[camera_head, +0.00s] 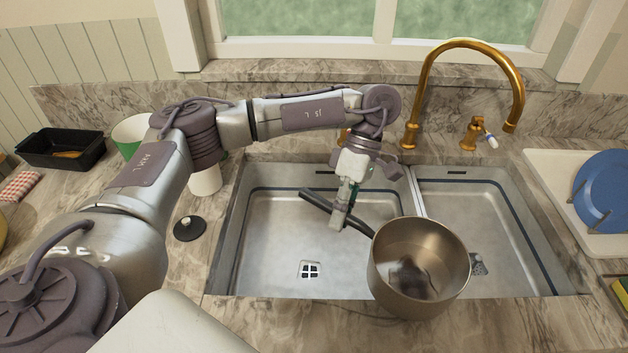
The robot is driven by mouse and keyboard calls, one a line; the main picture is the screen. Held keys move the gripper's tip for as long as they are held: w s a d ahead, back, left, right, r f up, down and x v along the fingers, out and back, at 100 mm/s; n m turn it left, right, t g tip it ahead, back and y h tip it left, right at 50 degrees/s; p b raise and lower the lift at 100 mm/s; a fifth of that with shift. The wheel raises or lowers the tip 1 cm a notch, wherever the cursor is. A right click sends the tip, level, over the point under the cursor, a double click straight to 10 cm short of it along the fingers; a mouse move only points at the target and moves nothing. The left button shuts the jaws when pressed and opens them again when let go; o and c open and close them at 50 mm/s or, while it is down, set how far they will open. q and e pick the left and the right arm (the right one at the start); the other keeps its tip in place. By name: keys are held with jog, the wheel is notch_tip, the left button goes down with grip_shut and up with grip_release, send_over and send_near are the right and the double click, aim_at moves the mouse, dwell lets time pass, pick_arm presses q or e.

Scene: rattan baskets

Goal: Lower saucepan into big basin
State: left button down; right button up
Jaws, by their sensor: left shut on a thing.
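A metal saucepan (418,268) with a black handle (322,203) is in the middle right of the head view. My left gripper (342,218) points down and is shut on the handle. The pan is upright, and it overlaps the sink's front edge and the divider between the basins in the picture. The big basin (270,235) is the left one, with a square drain, and no object shows resting in it. The smaller basin (475,225) is to the right of the divider. The pan hides part of both basins. My right gripper is not in view.
A brass faucet (425,80) arches behind the sink, with its handle (473,134) beside it. A blue plate (603,190) stands on a white drying tray (553,180) at right. A black stopper (189,228), a white cup (206,181) and a black tray (60,148) are on the left counter.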

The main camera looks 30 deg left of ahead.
pick_arm(q)
jog(key=w+a+n+t+h+p, duration=0.1)
jog(key=w+a+n+t+h, duration=0.1)
jog(key=a+n+h, duration=0.3)
jog(key=a+r+n+t, duration=0.1)
jog(key=a+n, duration=0.2)
jog(key=n, duration=0.3)
jog(key=shift+w+t+h, duration=0.3)
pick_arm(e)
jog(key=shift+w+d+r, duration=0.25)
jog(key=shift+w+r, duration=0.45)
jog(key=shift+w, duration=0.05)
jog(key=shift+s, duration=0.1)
